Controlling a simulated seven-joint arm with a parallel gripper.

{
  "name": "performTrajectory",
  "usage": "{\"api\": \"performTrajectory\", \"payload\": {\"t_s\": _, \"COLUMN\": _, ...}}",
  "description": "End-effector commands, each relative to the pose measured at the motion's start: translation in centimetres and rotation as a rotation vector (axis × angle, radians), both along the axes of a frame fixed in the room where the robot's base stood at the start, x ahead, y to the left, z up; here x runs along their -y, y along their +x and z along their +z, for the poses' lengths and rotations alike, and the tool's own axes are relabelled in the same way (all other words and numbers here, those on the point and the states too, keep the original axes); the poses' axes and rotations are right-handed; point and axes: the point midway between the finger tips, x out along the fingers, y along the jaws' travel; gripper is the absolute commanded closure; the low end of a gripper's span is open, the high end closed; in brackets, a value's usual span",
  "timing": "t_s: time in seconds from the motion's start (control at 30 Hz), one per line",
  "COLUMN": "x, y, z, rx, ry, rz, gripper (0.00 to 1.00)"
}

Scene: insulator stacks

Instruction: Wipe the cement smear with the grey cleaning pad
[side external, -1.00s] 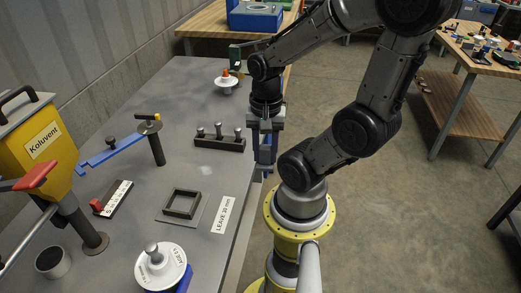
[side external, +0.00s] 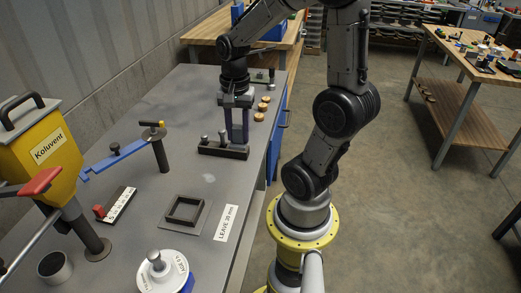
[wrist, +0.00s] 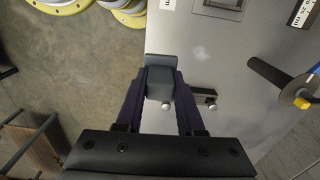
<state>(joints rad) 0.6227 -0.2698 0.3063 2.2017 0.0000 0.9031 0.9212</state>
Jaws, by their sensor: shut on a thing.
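My gripper (side external: 238,138) is over the right end of the dark peg rack (side external: 222,151) in the side view. In the wrist view, its dark blue fingers (wrist: 160,92) are shut on the grey cleaning pad (wrist: 158,80). The pad hardly shows between the fingers in the side view. The cement smear (side external: 208,177) is a faint whitish patch on the grey bench, nearer the camera than the rack. It also shows in the wrist view (wrist: 203,53), ahead and right of the pad. The pad and smear are apart.
The peg rack's metal pegs stand close to my fingers. Gold discs (side external: 264,103) lie near the right edge.

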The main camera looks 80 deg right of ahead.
Motion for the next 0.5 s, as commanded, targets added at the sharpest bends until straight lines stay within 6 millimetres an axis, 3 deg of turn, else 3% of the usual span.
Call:
{"api": "performTrajectory", "payload": {"t_s": 0.1, "x": 2.1, "y": 3.8, "z": -0.5, "rx": -0.004, "ry": 0.003, "rz": 0.003, "gripper": 1.0}}
{"api": "performTrajectory", "payload": {"t_s": 0.3, "x": 4.5, "y": 8.9, "z": -3.0, "rx": -0.005, "ry": 0.003, "rz": 0.014, "gripper": 1.0}}
{"api": "performTrajectory", "payload": {"t_s": 0.5, "x": 5.1, "y": 11.3, "z": -6.5, "rx": -0.005, "ry": 0.003, "rz": 0.035, "gripper": 1.0}}
